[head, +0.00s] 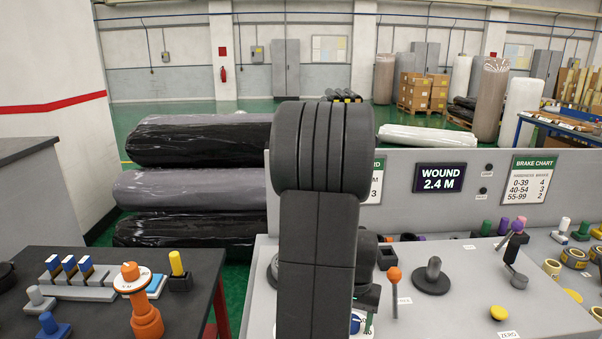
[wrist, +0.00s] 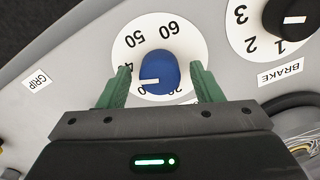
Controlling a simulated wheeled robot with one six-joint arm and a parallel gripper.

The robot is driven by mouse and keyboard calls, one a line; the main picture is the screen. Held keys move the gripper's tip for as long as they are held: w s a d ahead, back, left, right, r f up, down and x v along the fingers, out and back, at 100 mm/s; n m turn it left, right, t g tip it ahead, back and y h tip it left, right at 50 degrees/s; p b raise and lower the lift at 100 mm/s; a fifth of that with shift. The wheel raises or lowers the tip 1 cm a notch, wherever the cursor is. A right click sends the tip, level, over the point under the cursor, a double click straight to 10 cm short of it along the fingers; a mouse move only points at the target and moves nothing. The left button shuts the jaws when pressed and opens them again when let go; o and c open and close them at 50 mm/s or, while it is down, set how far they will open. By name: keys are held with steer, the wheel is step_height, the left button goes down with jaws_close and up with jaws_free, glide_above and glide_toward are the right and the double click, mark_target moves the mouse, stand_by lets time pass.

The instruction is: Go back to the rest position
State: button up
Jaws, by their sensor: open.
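My gripper (wrist: 160,70) is open in the wrist view, its two green fingers on either side of a blue knob (wrist: 157,73). A gap shows between each finger and the knob. The knob sits on a white dial with numbers such as 50 and 60; its white mark points left, toward numbers partly hidden by the left finger. In the head view my arm stands upright in the middle and hides most of the gripper; a bit of blue (head: 355,323) shows low beside it.
A brake dial (wrist: 290,20) is right of the knob. The grey console (head: 455,300) holds an orange-topped lever (head: 393,285), a dark knob (head: 432,275) and a yellow button (head: 498,312). A dark side table (head: 85,318) with an orange stand (head: 143,305) is at left. Wrapped rolls (head: 190,190) lie behind.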

steer(key=m+p, duration=0.1)
steer(key=m, duration=0.3)
steer(key=shift+m, duration=0.3)
steer(key=shift+m+p, duration=0.6)
steer(key=shift+m, duration=1.7)
